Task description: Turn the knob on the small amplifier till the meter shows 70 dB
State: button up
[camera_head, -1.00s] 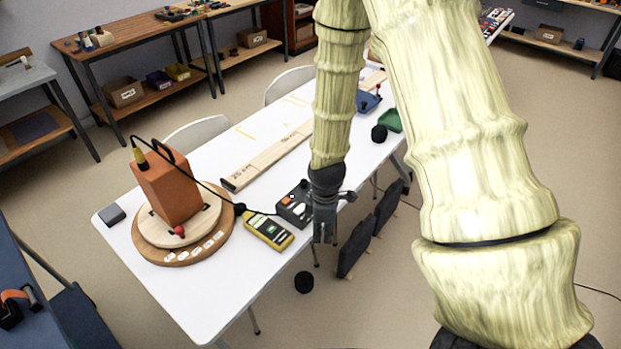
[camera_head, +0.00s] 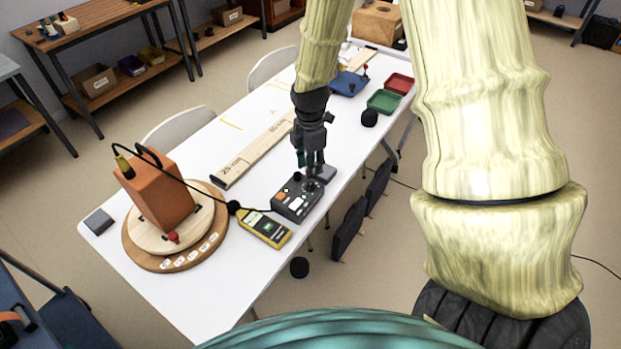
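The small amplifier (camera_head: 290,208) is a dark grey box near the right edge of the white table. An orange patch, white marks and a round dial with a knob (camera_head: 313,187) show on its top. My gripper (camera_head: 314,172) points down just behind the dial, its tips close to the knob. I cannot tell whether they touch it, or whether the fingers are apart. The meter (camera_head: 264,229) is yellow and dark with a green screen and lies left of the amplifier. Its reading is too small to read.
An orange box (camera_head: 158,190) stands on a round wooden turntable (camera_head: 205,252) at left, with a cable running towards the meter. A wooden ruler board (camera_head: 250,158) lies behind. A grey block (camera_head: 326,174) sits beside my gripper. Blue, green (camera_head: 384,102) and red trays stand farther back.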

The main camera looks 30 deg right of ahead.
aim_at(311, 183)
jog(key=shift+s+f+p, duration=0.1)
jog(key=shift+f+p, duration=0.4)
jog(key=shift+f, duration=2.95)
grip_shut()
